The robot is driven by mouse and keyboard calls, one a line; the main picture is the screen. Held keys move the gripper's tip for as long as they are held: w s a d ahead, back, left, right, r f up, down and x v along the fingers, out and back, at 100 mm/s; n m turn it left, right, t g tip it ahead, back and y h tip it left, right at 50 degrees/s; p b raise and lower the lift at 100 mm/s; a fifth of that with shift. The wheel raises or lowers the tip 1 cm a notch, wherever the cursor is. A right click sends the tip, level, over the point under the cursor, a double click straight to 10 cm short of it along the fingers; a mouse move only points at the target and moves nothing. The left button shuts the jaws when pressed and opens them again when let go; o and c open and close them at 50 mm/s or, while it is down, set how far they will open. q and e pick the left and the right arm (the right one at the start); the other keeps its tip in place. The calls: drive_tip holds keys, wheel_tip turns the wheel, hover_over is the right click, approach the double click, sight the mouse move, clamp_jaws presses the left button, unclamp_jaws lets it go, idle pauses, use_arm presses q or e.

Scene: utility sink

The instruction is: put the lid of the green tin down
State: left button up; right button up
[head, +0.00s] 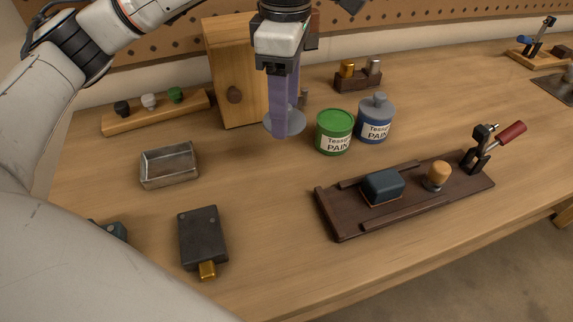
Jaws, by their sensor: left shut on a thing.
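My left gripper (284,113) points down over the bench and is shut on a round grey lid (298,124). The lid is just left of the green tin (333,141); its small knob is hidden between the purple fingers. I cannot tell whether the lid's underside touches the bench. The green tin stands upright with a white paint label, and its top shows green with no grey lid on it. My right gripper is not in view.
A blue tin (376,126) with a grey knobbed lid stands right of the green tin. A wooden box (228,75) is behind the gripper. A metal tray (169,181) stands left, and a dark clamp board (343,228) lies right. Bare bench (262,190) lies in front of the lid.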

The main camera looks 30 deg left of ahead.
use_arm(q)
drive_tip(key=n, duration=0.2)
drive_tip(key=n+b, duration=0.1)
drive_tip(key=shift+w+r+n, duration=0.25)
drive_tip(key=shift+w+n, duration=0.15)
drive_tip(key=shift+a+f+n, duration=0.1)
drive_tip(key=shift+n, duration=0.2)
hover_over(287, 157)
wheel_tip(287, 157, down, 6)
drive_tip(key=shift+r+b, duration=0.1)
drive_tip(key=shift+b, duration=0.35)
drive_tip(key=shift+f, duration=1.9)
drive_tip(key=shift+f, duration=0.2)
drive_tip(key=o, duration=1)
